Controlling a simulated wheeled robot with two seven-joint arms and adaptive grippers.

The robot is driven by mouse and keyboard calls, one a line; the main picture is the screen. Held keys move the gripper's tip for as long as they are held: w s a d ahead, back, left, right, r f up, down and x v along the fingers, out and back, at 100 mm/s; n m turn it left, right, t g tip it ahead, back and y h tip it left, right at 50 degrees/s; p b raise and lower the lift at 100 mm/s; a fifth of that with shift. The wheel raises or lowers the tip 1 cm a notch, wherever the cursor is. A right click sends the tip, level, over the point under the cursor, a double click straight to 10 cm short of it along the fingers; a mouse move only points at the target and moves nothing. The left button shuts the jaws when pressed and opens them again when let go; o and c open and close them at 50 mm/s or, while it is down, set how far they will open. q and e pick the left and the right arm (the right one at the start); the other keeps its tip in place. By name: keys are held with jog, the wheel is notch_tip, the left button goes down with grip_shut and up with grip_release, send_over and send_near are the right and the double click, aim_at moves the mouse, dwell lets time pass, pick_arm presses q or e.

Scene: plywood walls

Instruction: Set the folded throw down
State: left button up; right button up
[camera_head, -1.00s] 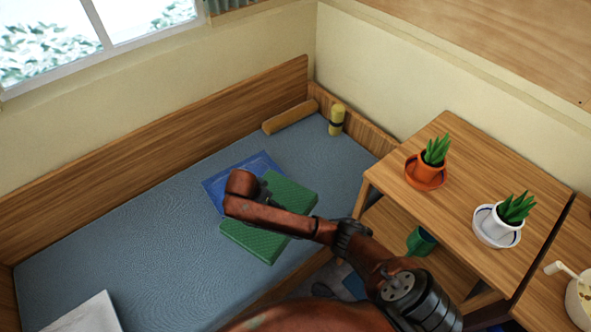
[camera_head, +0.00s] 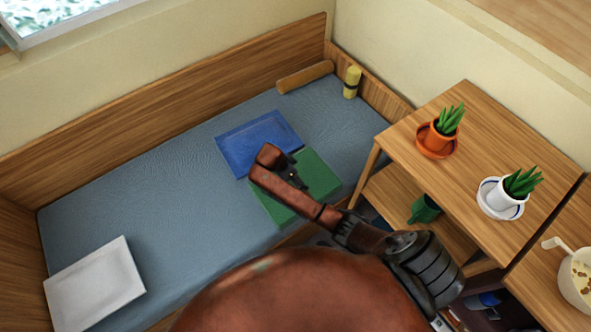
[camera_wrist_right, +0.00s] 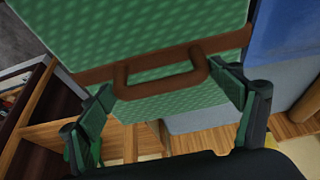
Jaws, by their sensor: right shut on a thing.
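The folded throw (camera_head: 320,174) is green with a paler dotted pattern. In the right wrist view it (camera_wrist_right: 150,28) has a brown strap and a brown loop handle (camera_wrist_right: 160,88). My right gripper (camera_head: 291,172) is over the throw, and its fingers (camera_wrist_right: 163,84) are at both ends of the handle, shut on it. The throw is near the bed's front edge, beside the blue mat (camera_head: 252,140). Whether its underside touches the bed (camera_head: 165,190) is hidden. My left gripper is not in view.
A white pillow (camera_head: 94,283) lies at the bed's left end. A wooden bolster (camera_head: 305,76) and a yellow cylinder (camera_head: 352,82) are at the far end. A wooden side table (camera_head: 465,125) with two potted plants stands right; a green mug (camera_head: 424,209) is on its lower shelf.

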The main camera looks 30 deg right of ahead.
jog(key=w+d+f+b, duration=0.1)
jog(key=w+f, duration=0.1)
jog(key=w+d+f+b, duration=0.1)
jog(key=w+f, duration=0.1)
jog(key=w+d+f+b, duration=0.1)
jog(key=w+f, duration=0.1)
jog(key=shift+d+f, duration=0.2)
jog(key=shift+f, duration=0.15)
notch_tip(320, 180, down, 3)
jog(key=shift+f+b, duration=0.1)
jog(key=shift+b, duration=0.6)
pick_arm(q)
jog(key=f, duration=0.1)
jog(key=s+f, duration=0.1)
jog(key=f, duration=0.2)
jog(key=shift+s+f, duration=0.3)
pick_arm(e)
jog(key=o, duration=2)
jog(key=p+v, duration=0.4)
jog(key=v, duration=0.8)
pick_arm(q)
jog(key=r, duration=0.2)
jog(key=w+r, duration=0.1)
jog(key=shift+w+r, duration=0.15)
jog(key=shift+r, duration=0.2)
